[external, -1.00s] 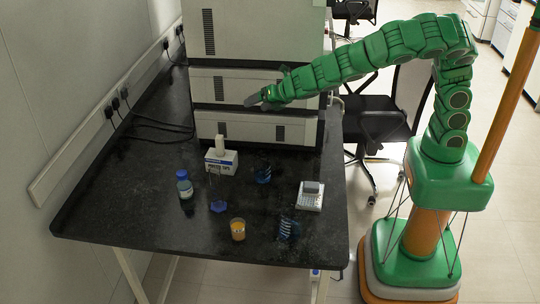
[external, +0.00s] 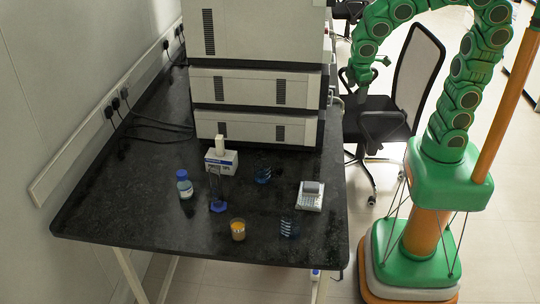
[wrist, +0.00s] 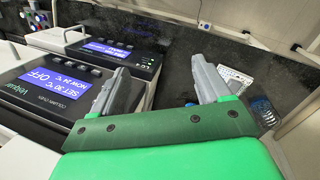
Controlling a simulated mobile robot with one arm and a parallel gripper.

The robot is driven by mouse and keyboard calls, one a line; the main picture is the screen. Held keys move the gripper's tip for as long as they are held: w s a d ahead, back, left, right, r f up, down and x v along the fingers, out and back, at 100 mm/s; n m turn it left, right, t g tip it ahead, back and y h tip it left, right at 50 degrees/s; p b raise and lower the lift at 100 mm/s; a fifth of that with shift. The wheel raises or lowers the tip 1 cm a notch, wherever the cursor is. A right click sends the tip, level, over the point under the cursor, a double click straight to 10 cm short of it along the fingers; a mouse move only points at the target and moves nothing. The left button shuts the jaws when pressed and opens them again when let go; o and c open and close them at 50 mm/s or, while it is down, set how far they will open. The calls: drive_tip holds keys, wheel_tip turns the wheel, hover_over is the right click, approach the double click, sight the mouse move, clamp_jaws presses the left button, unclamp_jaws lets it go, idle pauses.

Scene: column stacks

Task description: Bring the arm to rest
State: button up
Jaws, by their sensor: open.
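My gripper (external: 364,74) hangs at the end of my green arm, to the right of the instrument stack in the external view. It is in front of the black office chair and clear of the bench. In the wrist view its two grey fingers (wrist: 162,68) are spread apart with nothing held between them. My arm rises from its base, bends over at the top of the picture and comes down to the gripper. The top of the bend is cut off.
The instrument stack (external: 262,86) stands on the black bench (external: 120,205). Blue-lit panels (wrist: 48,98) lie left in the wrist view. A blue-capped bottle (external: 185,185), white box (external: 222,163), orange beaker (external: 238,230), calculator-like device (external: 310,198) and blue racks (external: 289,228) stand on it. An office chair (external: 408,85) is behind my arm.

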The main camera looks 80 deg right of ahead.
drive_tip(key=s+a+m+g+y, duration=0.1)
drive_tip(key=s+m+y, duration=0.2)
drive_tip(key=s, duration=1.5)
drive_tip(key=shift+a+r+m+g, duration=0.25)
drive_tip(key=shift+a+m+g, duration=0.05)
drive_tip(key=shift+m, duration=0.3)
